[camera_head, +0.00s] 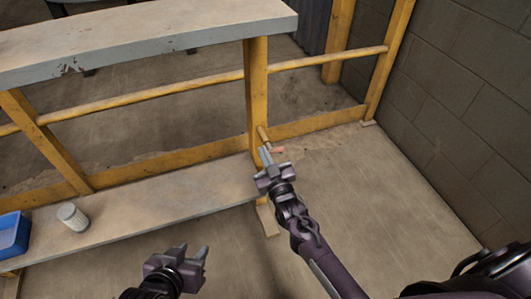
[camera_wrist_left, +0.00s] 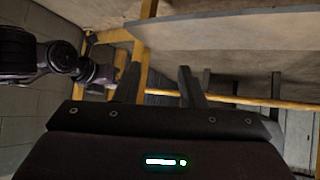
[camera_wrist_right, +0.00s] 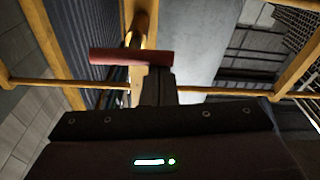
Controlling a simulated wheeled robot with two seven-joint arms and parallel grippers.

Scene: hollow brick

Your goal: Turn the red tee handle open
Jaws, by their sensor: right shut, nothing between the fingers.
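The red tee handle (camera_head: 277,150) sits on a brass-coloured stem (camera_head: 263,136) low on the yellow post. In the right wrist view its red bar (camera_wrist_right: 120,57) lies crosswise, just beyond my fingertips. My right gripper (camera_head: 265,154) is shut and empty, its tips close beside the bar. In the right wrist view the closed fingers (camera_wrist_right: 158,85) overlap the bar's right part; I cannot tell whether they touch it. My left gripper (camera_head: 194,250) is open and empty, low in front of the bench; its spread fingers also show in the left wrist view (camera_wrist_left: 160,85).
A yellow post (camera_head: 257,85) and rails support a grey upper shelf (camera_head: 150,42). The lower bench (camera_head: 150,200) holds a ribbed white cup (camera_head: 72,217) and a blue bin (camera_head: 13,236). A block wall (camera_head: 460,90) stands at right. Floor between post and wall is clear.

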